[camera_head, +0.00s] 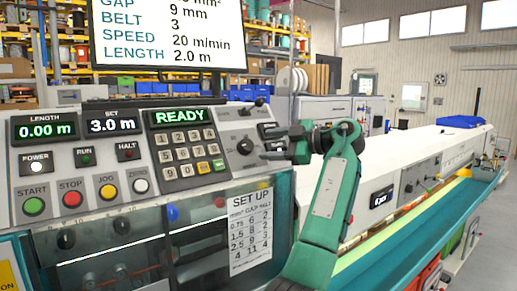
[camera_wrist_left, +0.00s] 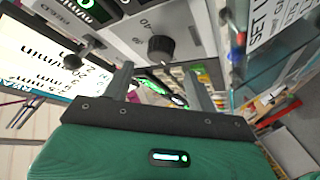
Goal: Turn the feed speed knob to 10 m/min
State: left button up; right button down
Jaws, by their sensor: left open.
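The black round knob (camera_head: 245,146) sits on the grey panel section right of the keypad. Its scale marks are too small to read in the head view. It also shows in the left wrist view (camera_wrist_left: 160,48), ahead of the fingertips and roughly centred between them. My left gripper (camera_head: 264,144) is open, its two fingers pointing at the panel just right of the knob; it also shows in the left wrist view (camera_wrist_left: 158,73). The fingers look empty and apart from the knob. The large monitor (camera_head: 165,35) reads SPEED 20 m/min. My right gripper is not in view.
Left of the knob are the keypad (camera_head: 181,153), a READY display (camera_head: 179,117) and several coloured buttons. A small black lever (camera_head: 259,102) stands above the knob. A set-up chart (camera_head: 250,222) hangs below. A long white machine bed (camera_head: 410,160) extends right.

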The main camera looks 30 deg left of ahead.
pick_arm(q)
jog(key=d+r, duration=0.1)
jog(key=d, duration=0.7)
jog(key=shift+w+d+r+b, duration=0.2)
jog(key=shift+w+b, duration=0.1)
jog(key=shift+b, duration=0.1)
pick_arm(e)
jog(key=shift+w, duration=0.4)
pick_arm(q)
jog(key=shift+f, duration=0.1)
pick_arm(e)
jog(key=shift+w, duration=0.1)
